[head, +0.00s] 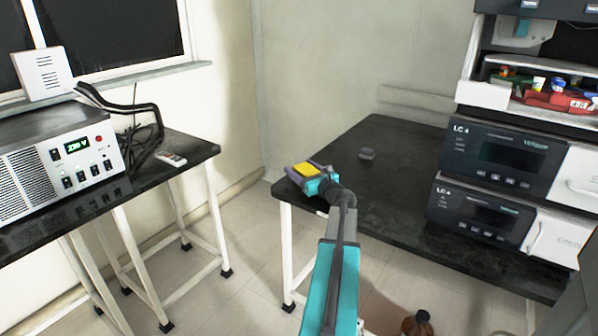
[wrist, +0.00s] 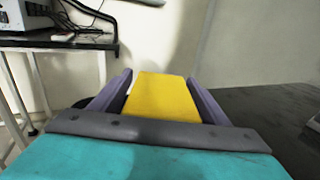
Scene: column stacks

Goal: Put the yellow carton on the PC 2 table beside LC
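The yellow carton (head: 307,170) is between the purple fingers of my gripper (head: 308,171). In the wrist view the carton (wrist: 162,97) fills the space between the two fingers, which press along its sides. My gripper is shut on it. In the head view they are over the left corner of the black table (head: 400,150) that bears the LC units (head: 495,160). I cannot tell whether the carton touches the table top.
A small dark grey object (head: 367,154) lies on the table, right of my gripper. The table top between it and the LC stack is clear. A second black table (head: 185,150) with a power unit (head: 60,160) stands left. A brown bottle (head: 418,324) is low at the front.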

